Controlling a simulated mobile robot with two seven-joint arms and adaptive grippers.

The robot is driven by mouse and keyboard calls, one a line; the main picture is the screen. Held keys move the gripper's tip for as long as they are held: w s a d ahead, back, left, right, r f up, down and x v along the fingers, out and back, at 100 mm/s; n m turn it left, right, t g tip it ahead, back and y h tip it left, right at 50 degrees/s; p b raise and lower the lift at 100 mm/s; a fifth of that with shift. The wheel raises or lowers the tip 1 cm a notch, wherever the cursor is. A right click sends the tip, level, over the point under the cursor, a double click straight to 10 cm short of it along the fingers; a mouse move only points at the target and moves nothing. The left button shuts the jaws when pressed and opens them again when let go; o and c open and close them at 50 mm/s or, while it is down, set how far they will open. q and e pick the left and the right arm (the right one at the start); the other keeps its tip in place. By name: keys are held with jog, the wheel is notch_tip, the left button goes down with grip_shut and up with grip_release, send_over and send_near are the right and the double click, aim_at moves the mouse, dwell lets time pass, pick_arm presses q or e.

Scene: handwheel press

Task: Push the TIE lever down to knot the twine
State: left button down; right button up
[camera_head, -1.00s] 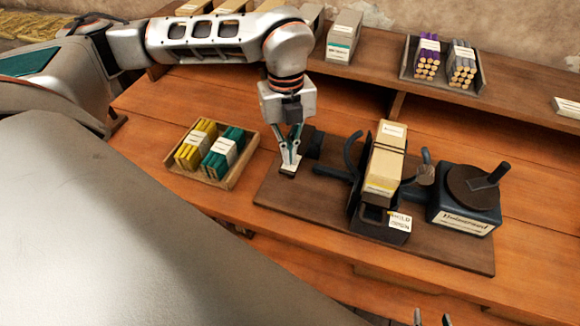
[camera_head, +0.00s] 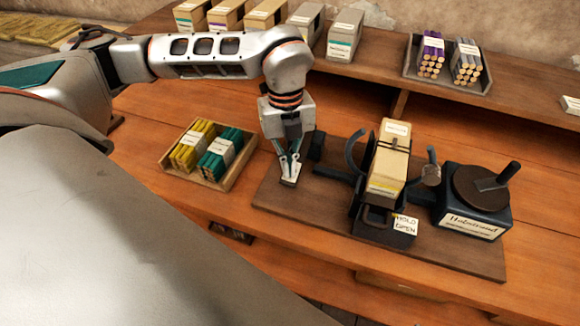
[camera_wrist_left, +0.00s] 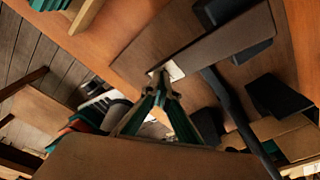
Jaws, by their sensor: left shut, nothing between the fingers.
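The handwheel press stands on a dark base board (camera_head: 440,257). A wrapped tan bundle (camera_head: 388,160) sits upright in its dark holder (camera_head: 372,218), with a dark band around it. My left gripper (camera_head: 289,178) is shut and empty, pointing down over the board's left end. Its tips are at a small pale plate, which also shows just beyond the fingertips in the left wrist view (camera_wrist_left: 174,70). I cannot read the plate or tell whether it is the TIE lever's label. A dark block (camera_head: 318,146) stands just right of the gripper. My right gripper is out of view.
A tray (camera_head: 233,178) of yellow and green stick bundles is left of the board. A crank wheel (camera_head: 482,188) on a dark box is at right. A card (camera_head: 405,224) reads HOLD OPEN. Boxes and another stick tray (camera_head: 410,70) stand on the back shelf.

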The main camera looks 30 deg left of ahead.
pick_arm(q)
jog(key=shift+a, duration=0.1)
jog(key=shift+w+a+r+p, duration=0.2)
jog(key=shift+w+a+r, duration=0.1)
jog(key=shift+w+a, duration=0.25)
jog(key=shift+w+a+r+p, duration=0.25)
jog(key=shift+w+a, duration=0.15)
jog(key=shift+a, duration=0.15)
notch_tip(320, 180, up, 12)
jog(key=shift+w+a, duration=0.4)
jog(key=shift+a, duration=0.05)
